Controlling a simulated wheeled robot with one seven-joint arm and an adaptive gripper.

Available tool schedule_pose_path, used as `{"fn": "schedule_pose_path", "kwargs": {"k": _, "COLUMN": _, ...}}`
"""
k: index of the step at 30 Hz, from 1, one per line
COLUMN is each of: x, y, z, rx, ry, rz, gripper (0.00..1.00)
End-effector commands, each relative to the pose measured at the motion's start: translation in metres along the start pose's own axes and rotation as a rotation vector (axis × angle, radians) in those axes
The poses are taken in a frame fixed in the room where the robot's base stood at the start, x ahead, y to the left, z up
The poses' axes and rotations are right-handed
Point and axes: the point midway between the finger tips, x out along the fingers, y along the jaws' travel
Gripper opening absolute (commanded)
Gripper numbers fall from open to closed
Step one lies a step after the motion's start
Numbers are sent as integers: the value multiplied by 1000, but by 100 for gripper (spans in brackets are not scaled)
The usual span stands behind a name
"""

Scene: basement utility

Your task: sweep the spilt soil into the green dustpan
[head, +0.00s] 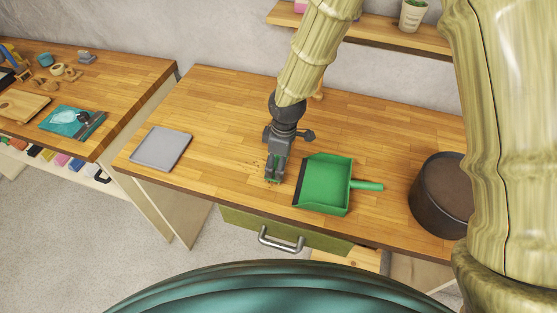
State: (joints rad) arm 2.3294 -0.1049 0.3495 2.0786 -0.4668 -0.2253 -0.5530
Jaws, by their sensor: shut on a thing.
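The green dustpan (325,184) lies on the wooden worktop, its dark-edged mouth facing left and its handle pointing right. My gripper (275,168) points down just left of that mouth, close to the worktop. It is shut on a small green thing (272,181), perhaps a brush, mostly hidden by the fingers. Brown specks of spilt soil (257,165) lie on the worktop at the gripper's left. Any soil behind the gripper is hidden. I see no soil in the dustpan.
A grey flat tray (161,148) lies at the worktop's left end. A dark round pot (441,195) stands at the right, partly behind my arm. A drawer handle (281,240) juts from the front. The worktop between tray and soil is clear.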

Motion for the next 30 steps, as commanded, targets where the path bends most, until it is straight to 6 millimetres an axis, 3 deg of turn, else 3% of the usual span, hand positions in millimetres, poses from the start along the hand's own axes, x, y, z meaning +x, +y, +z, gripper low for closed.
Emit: {"fn": "schedule_pose_path", "kwargs": {"k": 30, "x": 8, "y": 0, "z": 1, "rx": 0, "ry": 0, "rz": 0, "gripper": 52}}
